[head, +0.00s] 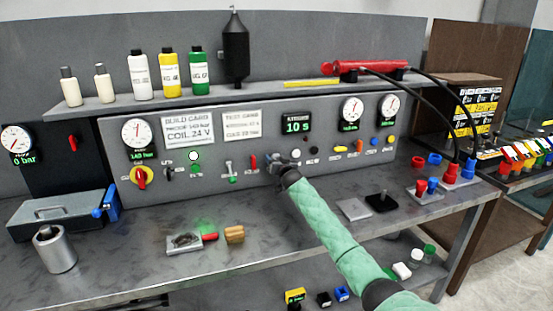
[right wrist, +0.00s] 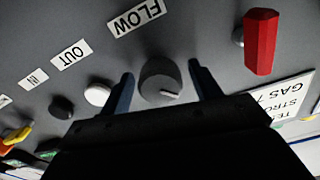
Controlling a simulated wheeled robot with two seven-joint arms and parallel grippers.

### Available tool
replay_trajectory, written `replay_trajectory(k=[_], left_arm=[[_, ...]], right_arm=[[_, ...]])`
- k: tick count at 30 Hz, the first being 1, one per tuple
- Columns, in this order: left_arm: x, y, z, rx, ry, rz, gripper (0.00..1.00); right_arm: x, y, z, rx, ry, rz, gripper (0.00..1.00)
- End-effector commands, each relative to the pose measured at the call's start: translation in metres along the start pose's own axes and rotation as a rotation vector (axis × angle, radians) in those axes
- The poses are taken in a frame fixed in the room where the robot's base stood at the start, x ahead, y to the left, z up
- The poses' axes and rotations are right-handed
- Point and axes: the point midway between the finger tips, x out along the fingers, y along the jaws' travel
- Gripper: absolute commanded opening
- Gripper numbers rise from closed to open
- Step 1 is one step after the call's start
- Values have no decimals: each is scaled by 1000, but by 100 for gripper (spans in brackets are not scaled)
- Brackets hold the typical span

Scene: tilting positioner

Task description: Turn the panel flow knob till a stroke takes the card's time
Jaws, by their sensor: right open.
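The flow knob (right wrist: 159,82) is a round dark grey knob with a pale pointer line, below the FLOW label (right wrist: 137,17) in the right wrist view. My right gripper (right wrist: 161,84) is open, with one finger on each side of the knob; I see gaps between the fingers and the knob. In the head view my right gripper (head: 286,166) is at the panel (head: 130,190) and hides most of the knob. A dark display (head: 297,123) above reads 10 s. The build card (head: 188,132) and a second white card (head: 240,125) are on the panel; the second card's text is blurred. My left gripper is not in view.
A red lever (right wrist: 261,42) is beside the knob. White (right wrist: 97,94) and black (right wrist: 61,107) buttons are on its other side. A red cylinder (head: 370,66) with hoses lies on the shelf.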

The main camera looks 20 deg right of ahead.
Motion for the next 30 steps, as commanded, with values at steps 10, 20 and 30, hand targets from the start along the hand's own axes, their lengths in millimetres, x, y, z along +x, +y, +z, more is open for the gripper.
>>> replay_trajectory(k=[10,20,30], left_arm=[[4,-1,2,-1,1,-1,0],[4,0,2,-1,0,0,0],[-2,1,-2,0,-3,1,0]], right_arm=[[3,0,1,0,0,-1,63],[3,0,1,-1,-1,0,19],[3,0,2,-84,-1,0,19]])
